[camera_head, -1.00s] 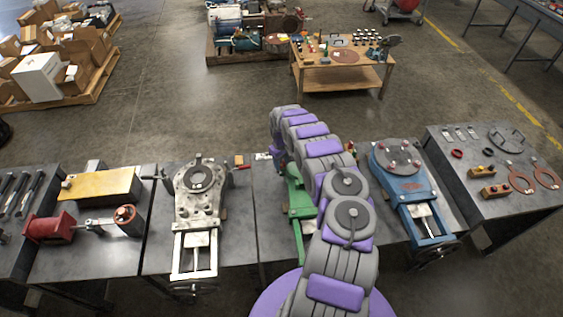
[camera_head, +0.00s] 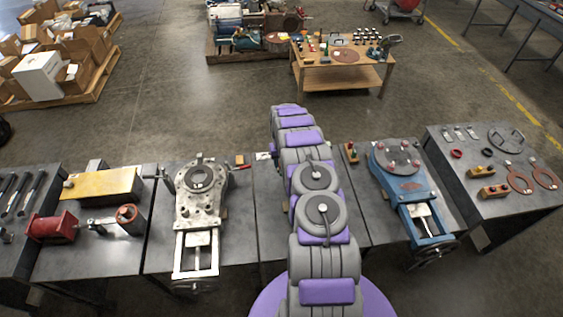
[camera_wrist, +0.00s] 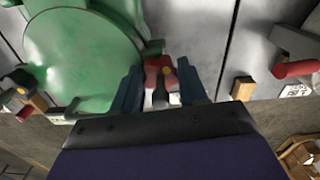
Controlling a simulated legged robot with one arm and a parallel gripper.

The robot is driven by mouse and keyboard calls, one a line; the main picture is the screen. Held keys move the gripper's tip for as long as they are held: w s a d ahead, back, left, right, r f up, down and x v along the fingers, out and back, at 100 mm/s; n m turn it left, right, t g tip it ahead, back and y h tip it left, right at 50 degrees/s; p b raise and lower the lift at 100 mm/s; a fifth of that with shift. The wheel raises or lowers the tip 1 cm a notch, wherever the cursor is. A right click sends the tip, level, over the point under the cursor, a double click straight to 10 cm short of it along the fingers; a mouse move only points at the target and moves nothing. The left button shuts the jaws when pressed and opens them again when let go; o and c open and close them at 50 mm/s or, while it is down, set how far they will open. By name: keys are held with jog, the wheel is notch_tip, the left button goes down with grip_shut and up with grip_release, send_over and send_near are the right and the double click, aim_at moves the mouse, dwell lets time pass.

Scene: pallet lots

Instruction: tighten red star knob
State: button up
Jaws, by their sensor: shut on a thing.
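In the wrist view the red star knob (camera_wrist: 153,72) sits between the two blue fingers of my gripper (camera_wrist: 160,92), at the edge of a green round machine (camera_wrist: 82,55). The gripper is shut on the knob. A dark part of the gripper and the fingers cover some of the knob, so its contact with the green machine is only partly seen. In the head view my arm hides the gripper, the knob and the green machine.
A grey machine (camera_head: 183,215) stands left of my arm and a blue machine (camera_head: 411,187) right of it. In the wrist view a red handle (camera_wrist: 296,69) and a wooden block (camera_wrist: 242,89) lie to the right. A low wooden table (camera_head: 345,75) stands beyond.

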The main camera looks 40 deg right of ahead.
jog(key=shift+d, duration=0.1)
jog(key=o, duration=1.1)
jog(key=shift+c, duration=0.2)
jog(key=shift+r, duration=0.1)
notch_tip(320, 180, up, 17)
jog(key=p, duration=0.1)
jog(key=shift+p, duration=0.4)
